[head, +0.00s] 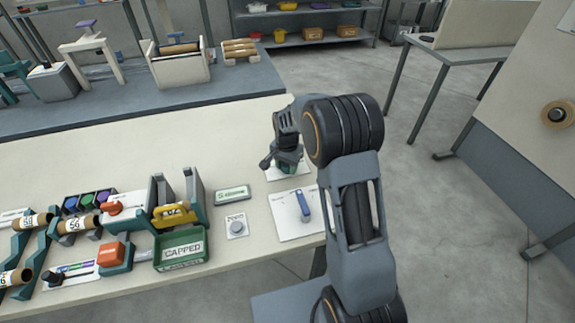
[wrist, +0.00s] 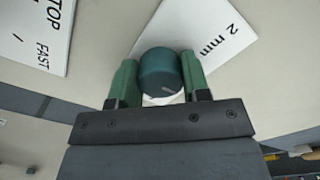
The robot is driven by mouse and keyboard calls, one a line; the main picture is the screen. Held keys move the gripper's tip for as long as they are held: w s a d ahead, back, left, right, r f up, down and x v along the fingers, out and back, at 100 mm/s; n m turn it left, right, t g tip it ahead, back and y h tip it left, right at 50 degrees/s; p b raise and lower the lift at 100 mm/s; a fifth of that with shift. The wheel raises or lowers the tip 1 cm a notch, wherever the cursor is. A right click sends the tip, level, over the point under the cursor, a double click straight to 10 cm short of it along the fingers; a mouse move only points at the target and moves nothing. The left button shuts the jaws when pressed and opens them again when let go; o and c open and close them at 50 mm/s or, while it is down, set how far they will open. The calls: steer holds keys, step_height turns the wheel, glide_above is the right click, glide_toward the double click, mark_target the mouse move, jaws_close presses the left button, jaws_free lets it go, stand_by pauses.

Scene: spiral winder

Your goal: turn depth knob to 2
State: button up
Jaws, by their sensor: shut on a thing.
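In the wrist view, the depth knob (wrist: 160,70) is a round dark teal knob on a white plate (wrist: 200,25). The plate bears the text "2 mm" to the knob's upper right. A short light mark shows low on the knob, near its right side. My gripper (wrist: 160,80) is shut on the knob, one green finger on each side. The rest of the dial's markings are hidden or out of frame. In the head view, my gripper (head: 287,165) points down over the knob's plate (head: 272,174) near the table's right end, mostly covering the knob.
A white plate with a blue lever (head: 303,205) lies just in front of my gripper.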

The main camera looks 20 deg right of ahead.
steer(key=shift+d, duration=0.1)
steer(key=shift+c, duration=1)
steer(key=n, duration=1.1)
steer(key=shift+n+b, duration=0.3)
steer(key=shift+b, duration=0.05)
steer(key=shift+n, duration=0.3)
steer(key=o, duration=0.9)
